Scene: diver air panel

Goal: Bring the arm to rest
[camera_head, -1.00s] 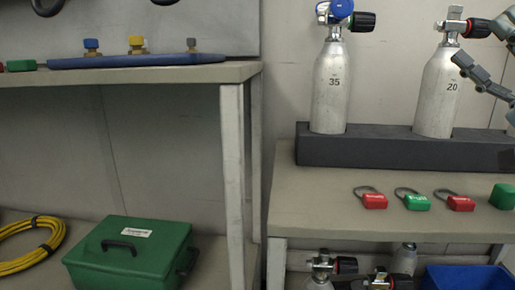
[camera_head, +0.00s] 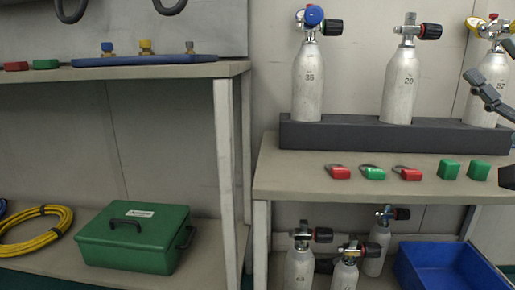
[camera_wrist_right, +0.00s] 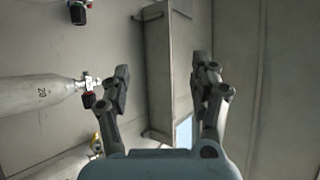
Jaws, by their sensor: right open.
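My right gripper (camera_head: 490,85) is at the right edge of the head view, in front of the third cylinder and partly cut off by the frame. In the right wrist view my right gripper (camera_wrist_right: 160,85) has its two fingers wide apart with nothing between them. The 20 cylinder (camera_head: 398,85) stands upright in the dark rack, left of the gripper, and lies sideways in the wrist view (camera_wrist_right: 40,90). The 52 cylinder (camera_head: 484,105) stands partly behind the gripper. The 35 cylinder (camera_head: 306,85) with a blue cap is further left. My left gripper is out of view.
The dark rack (camera_head: 350,138) sits on the right bench (camera_head: 290,180). Below are several cylinders (camera_head: 345,274) and a blue bin (camera_head: 450,268). A green case (camera_head: 135,240) and yellow hose (camera_head: 40,230) lie at left.

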